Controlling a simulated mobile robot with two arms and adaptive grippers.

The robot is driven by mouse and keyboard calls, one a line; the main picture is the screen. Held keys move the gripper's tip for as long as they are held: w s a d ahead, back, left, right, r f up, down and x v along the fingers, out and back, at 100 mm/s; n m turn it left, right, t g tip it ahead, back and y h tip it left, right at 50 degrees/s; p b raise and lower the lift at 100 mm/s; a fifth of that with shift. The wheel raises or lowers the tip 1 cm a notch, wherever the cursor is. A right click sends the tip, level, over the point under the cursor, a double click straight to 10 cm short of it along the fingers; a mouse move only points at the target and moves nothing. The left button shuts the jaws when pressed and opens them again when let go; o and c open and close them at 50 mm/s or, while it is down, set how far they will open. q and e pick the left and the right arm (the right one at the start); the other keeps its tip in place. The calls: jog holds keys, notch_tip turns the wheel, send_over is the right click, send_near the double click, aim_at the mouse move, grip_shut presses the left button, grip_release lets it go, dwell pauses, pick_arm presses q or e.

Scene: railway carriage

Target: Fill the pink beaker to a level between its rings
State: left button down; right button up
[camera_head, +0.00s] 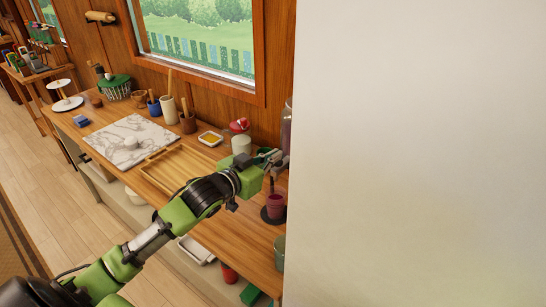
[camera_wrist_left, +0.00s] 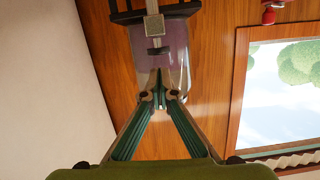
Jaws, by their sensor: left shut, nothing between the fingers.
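The pink beaker (camera_head: 275,203) stands upright on a dark round base (camera_head: 265,216) near the right end of the wooden counter. Its rings and any fill level are too small to tell. A tall clear dispenser (camera_head: 287,120) stands behind it, partly cut off by the pale wall. In the left wrist view the dispenser (camera_wrist_left: 178,45) shows a purplish tint and a grey tap-like part (camera_wrist_left: 153,28). My left gripper (camera_head: 276,160) is above the beaker in the head view, close to the dispenser. Its fingertips (camera_wrist_left: 160,92) are together and empty, seen in front of the dispenser.
A large pale wall (camera_head: 420,150) blocks the right half of the head view. A wooden tray (camera_head: 180,166), a marble board (camera_head: 130,140), a white canister (camera_head: 241,144) and a yellow-filled dish (camera_head: 210,138) lie along the counter. A green cup (camera_head: 279,252) stands nearer the front.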

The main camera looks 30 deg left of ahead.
aim_at(278, 166)
pick_arm(q)
jog(key=shift+f, duration=0.75)
pick_arm(e)
jog(key=shift+r, duration=0.2)
pick_arm(q)
notch_tip(278, 166, down, 2)
jog(key=shift+a+f, duration=0.1)
jog(key=shift+s+f, duration=0.1)
jog(key=shift+s, duration=0.05)
pick_arm(e)
jog(key=shift+d+f, duration=0.2)
jog(key=shift+f, duration=0.1)
pick_arm(q)
jog(key=shift+f, duration=0.15)
notch_tip(278, 166, up, 5)
jog(key=p, duration=0.4)
jog(key=d+b+v, duration=0.1)
jog(key=b+v, duration=0.2)
jog(key=v, duration=0.7)
jog(key=shift+a, duration=0.3)
pick_arm(e)
jog(key=shift+s+d+r, duration=0.15)
jog(key=shift+s+r, duration=0.4)
jog(key=shift+s, duration=0.05)
